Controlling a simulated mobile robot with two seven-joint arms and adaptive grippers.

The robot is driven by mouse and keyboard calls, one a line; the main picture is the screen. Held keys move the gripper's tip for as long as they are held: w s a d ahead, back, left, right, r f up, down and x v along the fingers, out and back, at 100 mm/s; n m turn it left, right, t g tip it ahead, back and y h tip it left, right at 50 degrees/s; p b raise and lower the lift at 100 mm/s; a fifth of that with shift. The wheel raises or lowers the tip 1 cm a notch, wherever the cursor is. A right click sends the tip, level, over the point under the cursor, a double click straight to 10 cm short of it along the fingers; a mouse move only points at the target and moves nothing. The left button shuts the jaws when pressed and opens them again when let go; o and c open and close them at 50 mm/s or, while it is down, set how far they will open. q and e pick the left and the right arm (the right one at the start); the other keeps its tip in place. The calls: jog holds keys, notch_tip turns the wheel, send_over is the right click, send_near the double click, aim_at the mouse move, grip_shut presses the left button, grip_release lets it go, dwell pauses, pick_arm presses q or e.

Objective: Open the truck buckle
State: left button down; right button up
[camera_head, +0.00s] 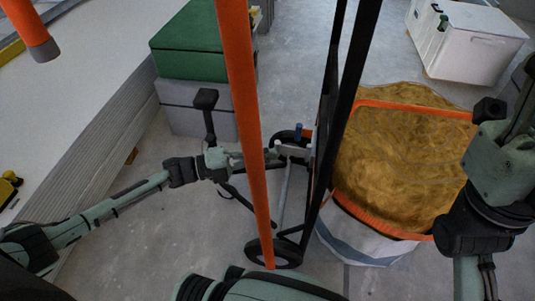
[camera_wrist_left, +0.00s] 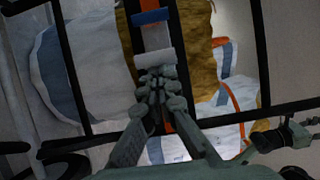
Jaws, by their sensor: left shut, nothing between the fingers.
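The hand truck is a tall black frame (camera_head: 345,110) with a wheel (camera_head: 273,253) at its foot. The buckle shows as a small pale bar (camera_head: 294,151) near a blue end (camera_head: 299,127), low on the frame. My left gripper (camera_head: 274,154) is shut and empty, partly behind an orange pole. In its wrist view its fingertips (camera_wrist_left: 157,76) are just below the pale bar; contact is unclear. My right gripper's fingers are not clear at the right edge.
The orange pole (camera_head: 243,110) stands in front of my left gripper. A large open bag of brown material (camera_head: 400,165) is right of the truck. A green box (camera_head: 190,45), stacked panels (camera_head: 95,130) and a white bin (camera_head: 470,45) stand around. Floor at lower left is clear.

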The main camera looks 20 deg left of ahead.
pick_arm(q)
jog(key=v, duration=1.2)
jog(key=shift+d+f, duration=0.1)
